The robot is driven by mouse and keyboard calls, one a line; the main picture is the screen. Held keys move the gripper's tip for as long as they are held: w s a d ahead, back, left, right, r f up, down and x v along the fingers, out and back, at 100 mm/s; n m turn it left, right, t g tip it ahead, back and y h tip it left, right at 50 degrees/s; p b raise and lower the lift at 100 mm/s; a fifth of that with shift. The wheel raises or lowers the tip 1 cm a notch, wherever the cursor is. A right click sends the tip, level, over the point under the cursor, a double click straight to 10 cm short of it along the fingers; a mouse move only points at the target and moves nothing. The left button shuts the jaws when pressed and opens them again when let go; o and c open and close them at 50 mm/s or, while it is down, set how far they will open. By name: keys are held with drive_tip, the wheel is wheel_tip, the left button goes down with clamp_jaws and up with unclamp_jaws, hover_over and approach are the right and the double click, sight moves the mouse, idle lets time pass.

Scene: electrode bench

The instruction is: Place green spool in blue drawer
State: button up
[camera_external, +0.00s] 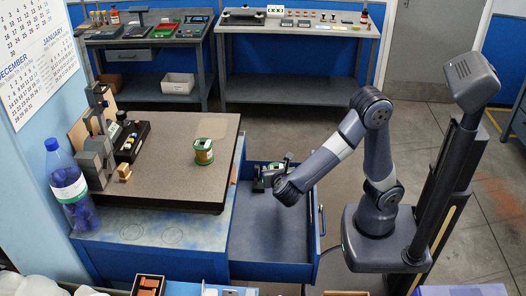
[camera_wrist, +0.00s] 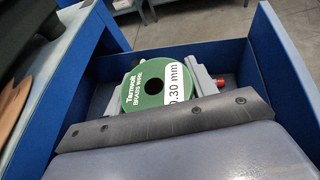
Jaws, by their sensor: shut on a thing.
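My gripper (camera_external: 271,178) is over the far part of the open blue drawer (camera_external: 268,236), pointing down into it. In the wrist view, my gripper (camera_wrist: 160,88) is shut on a green spool (camera_wrist: 156,84) labelled brass wire, 0.30 mm. The blue drawer walls (camera_wrist: 286,62) surround it in that view. I cannot tell whether the held spool touches the drawer floor. The visible drawer floor is bare.
The bench top (camera_external: 165,188) carries a machine (camera_external: 100,150) on its left. A blue bottle (camera_external: 68,188) stands at the bench's left edge. The drawer's front panel with its handle (camera_external: 322,221) is on the right, beside my base. Parts boxes (camera_external: 148,286) line the front edge.

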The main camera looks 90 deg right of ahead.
drive_tip(key=b, duration=0.3)
hover_over(278, 206)
drive_tip(key=shift+m+g, duration=0.3)
wheel_tip(278, 206, down, 4)
drive_tip(key=shift+s+f, duration=0.1)
drive_tip(key=shift+f, duration=0.05)
wheel_tip(278, 206, down, 9)
drive_tip(key=shift+f+b, duration=0.15)
drive_tip(key=shift+b, duration=0.3)
drive_tip(key=shift+f+b, duration=0.2)
drive_tip(key=shift+b, duration=0.1)
drive_tip(key=o, duration=1.4)
drive_tip(key=shift+r+p, duration=0.2)
drive_tip(key=shift+p, duration=0.1)
drive_tip(key=shift+a+r, duration=0.1)
drive_tip(key=shift+a, duration=0.15)
drive_tip(key=v, duration=1.1)
drive_tip(key=shift+a, duration=0.2)
